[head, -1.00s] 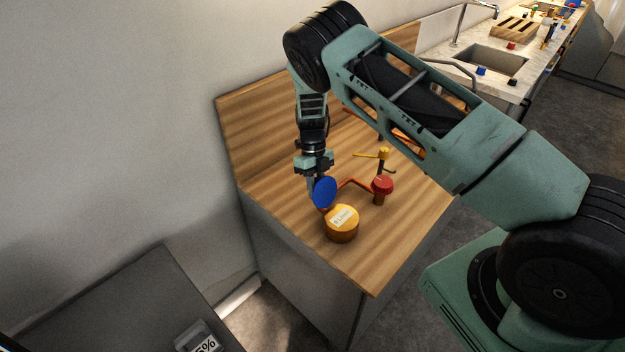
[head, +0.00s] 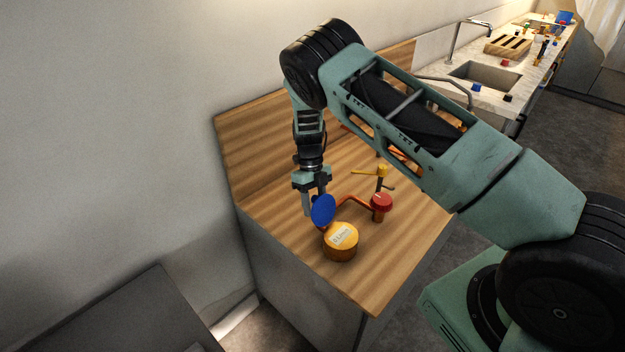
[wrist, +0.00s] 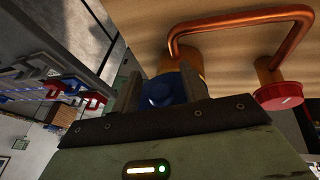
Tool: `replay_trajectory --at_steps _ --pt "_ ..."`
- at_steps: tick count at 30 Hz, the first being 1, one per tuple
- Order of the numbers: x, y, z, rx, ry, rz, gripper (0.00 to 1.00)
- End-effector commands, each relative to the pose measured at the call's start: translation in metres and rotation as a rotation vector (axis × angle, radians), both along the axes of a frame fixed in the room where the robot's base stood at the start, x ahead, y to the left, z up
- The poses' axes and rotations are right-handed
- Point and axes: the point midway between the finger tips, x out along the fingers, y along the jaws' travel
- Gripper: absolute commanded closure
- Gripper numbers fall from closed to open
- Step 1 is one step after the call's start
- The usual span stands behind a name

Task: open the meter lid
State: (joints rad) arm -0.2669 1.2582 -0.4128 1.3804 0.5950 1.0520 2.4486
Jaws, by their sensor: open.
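The round orange-yellow meter (head: 341,241) sits on the wooden counter, its pale dial face showing. Its blue round lid (head: 323,210) stands up, tilted, at the meter's back left edge, clear of the dial. My gripper (head: 315,205) points down right behind the lid, fingers apart. In the wrist view, the blue lid (wrist: 160,92) shows between the two open fingers of my gripper (wrist: 166,88), with part of the meter beyond it. Whether a finger touches the lid I cannot tell.
A copper pipe (head: 353,201) runs from the meter to a red-capped valve (head: 382,203). A yellow-handled fitting (head: 381,174) stands behind it. The wooden counter (head: 385,265) is bare at the front right. A wooden backboard (head: 255,140) rises behind.

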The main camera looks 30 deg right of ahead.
Motion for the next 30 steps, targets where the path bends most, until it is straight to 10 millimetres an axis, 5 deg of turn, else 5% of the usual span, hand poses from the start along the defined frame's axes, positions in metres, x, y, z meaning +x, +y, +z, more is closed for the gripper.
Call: replay_trajectory --at_steps 18,30 --pt "0.053 -0.014 0.119 -0.001 -0.008 0.0 0.56" --pt "0.064 -0.016 0.151 -0.001 -0.001 -0.001 0.56"
